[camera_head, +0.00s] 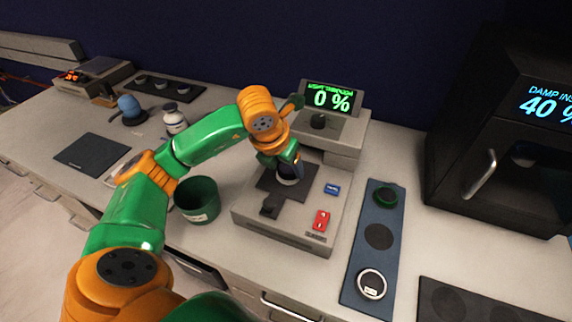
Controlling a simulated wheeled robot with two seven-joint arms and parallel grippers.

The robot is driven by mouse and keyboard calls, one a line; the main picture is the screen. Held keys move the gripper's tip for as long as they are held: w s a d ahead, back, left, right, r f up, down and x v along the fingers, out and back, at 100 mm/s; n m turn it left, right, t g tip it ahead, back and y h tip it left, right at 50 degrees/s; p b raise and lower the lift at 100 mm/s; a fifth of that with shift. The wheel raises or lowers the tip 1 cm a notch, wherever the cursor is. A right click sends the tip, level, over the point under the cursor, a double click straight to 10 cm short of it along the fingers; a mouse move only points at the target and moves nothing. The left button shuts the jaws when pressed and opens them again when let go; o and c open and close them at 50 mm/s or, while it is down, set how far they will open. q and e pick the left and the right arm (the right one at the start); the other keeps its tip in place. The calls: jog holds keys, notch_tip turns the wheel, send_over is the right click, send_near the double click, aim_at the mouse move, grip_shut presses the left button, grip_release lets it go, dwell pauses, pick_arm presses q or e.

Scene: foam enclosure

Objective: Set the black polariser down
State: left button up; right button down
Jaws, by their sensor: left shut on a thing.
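My left gripper (289,163) reaches down over the dark square stage (268,190) of the grey bench instrument (325,155). It is shut on what appears to be the black polariser (290,180), mostly hidden by the fingers; a dark, rounded piece with a pale part shows below them. I cannot tell whether it touches the stage. The instrument's screen (331,98) reads 0 %. My right gripper is not in view.
A blue strip (358,262) to the right holds a green-rimmed disc (385,196), a dark round spot (379,236) and a white-rimmed disc (372,284). A green bin (197,200) stands left of the instrument. A black cabinet (505,150) stands at right.

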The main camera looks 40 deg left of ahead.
pick_arm(q)
jog(key=shift+a+f, duration=0.15)
jog(key=shift+f, duration=0.4)
jog(key=shift+f+b, duration=0.2)
jog(key=shift+b, duration=0.1)
jog(key=o, duration=1.4)
jog(key=shift+c, duration=0.2)
jog(key=shift+r, duration=0.1)
jog(key=shift+r+p, duration=0.25)
jog(key=shift+p, duration=0.15)
jog(key=v, duration=1.1)
jog(key=shift+s+r, duration=0.25)
jog(key=shift+r, duration=0.1)
